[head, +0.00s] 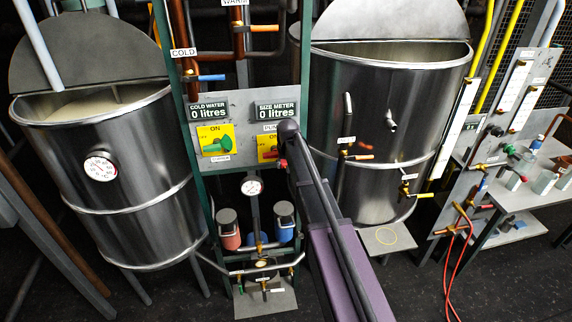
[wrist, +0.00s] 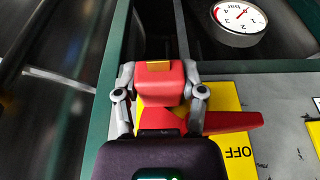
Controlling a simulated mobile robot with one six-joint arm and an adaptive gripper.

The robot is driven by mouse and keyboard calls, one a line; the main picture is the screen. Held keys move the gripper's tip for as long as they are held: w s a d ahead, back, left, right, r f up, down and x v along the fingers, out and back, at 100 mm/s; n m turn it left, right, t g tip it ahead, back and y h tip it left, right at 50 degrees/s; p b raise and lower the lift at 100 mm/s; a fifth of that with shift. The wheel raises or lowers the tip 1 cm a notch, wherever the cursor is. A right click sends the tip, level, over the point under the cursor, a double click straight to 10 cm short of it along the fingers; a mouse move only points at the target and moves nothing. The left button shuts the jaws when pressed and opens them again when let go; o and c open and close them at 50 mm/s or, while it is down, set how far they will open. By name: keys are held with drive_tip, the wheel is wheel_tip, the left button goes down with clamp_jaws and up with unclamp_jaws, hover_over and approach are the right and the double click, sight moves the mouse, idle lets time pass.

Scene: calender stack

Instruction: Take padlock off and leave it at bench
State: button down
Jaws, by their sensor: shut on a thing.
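The padlock (wrist: 158,84) is a red block with a brass-coloured patch, seen in the wrist view. My gripper (wrist: 160,97) is shut on it, with one grey finger on each side. Its shackle is hidden, so I cannot tell whether it is still hooked on. A red switch handle (wrist: 232,122) lies just beside it over a yellow plate (wrist: 238,150) marked OFF. In the head view my arm covers part of this yellow plate (head: 266,143) and most of the padlock. A grey bench (head: 522,197) stands at the right.
Several small blocks and fittings stand along the bench's back. A valve panel with hoses (head: 468,190) is at its left. Two steel tanks (head: 110,150) (head: 375,110) flank the control panel (head: 232,103). A green switch (head: 217,146) is nearby. A low grey plate (head: 387,238) bears a yellow ring.

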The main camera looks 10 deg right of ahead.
drive_tip(key=shift+s, duration=0.3)
drive_tip(key=shift+s, duration=0.35)
drive_tip(key=shift+s, duration=0.35)
drive_tip(key=shift+s, duration=0.35)
drive_tip(key=shift+s, duration=0.35)
drive_tip(key=shift+s, duration=0.35)
drive_tip(key=shift+s, duration=0.2)
